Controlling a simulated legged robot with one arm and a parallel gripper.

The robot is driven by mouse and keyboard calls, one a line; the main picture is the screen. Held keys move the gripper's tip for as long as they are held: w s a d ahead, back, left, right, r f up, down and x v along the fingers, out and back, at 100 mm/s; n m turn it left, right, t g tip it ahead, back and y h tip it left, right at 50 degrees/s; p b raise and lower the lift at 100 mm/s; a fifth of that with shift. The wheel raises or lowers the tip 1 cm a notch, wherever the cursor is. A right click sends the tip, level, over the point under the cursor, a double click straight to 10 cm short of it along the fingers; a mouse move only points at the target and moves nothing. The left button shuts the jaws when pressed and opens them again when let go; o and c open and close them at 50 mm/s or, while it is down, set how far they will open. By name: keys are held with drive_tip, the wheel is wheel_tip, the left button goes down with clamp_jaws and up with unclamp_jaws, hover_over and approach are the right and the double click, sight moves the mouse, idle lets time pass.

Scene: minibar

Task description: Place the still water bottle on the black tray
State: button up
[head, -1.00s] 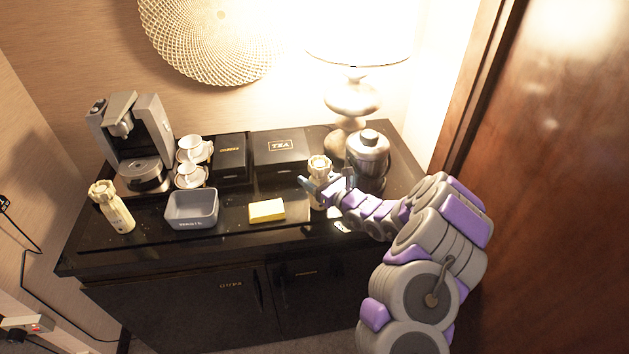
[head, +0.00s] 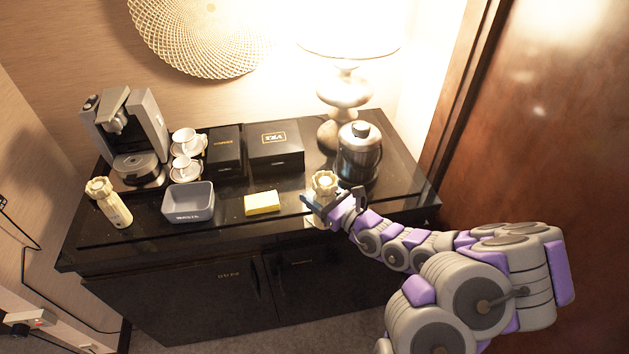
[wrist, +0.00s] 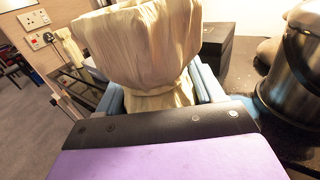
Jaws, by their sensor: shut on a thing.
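My gripper (head: 322,203) is shut around a bottle (head: 325,182) with a cream, cloth-like wrapped top, near the front right of the dark cabinet top. The wrist view shows its wrapped top (wrist: 145,40) upright between my fingers; its lower part is hidden. A similar cream bottle (head: 109,203) stands at the far left of the cabinet. I cannot read either label to tell which is still water. The black tray (head: 235,215) looks like a low, glossy dark surface under the items, left of my gripper. I cannot tell whether the held bottle touches anything below.
Behind are a tea box (head: 276,148), cups (head: 185,142) and a coffee machine (head: 128,140). A metal ice bucket (head: 358,155) and lamp (head: 345,90) stand behind my gripper.

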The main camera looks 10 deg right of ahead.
drive_tip(key=shift+s+r, duration=0.15)
drive_tip(key=shift+s, duration=0.85)
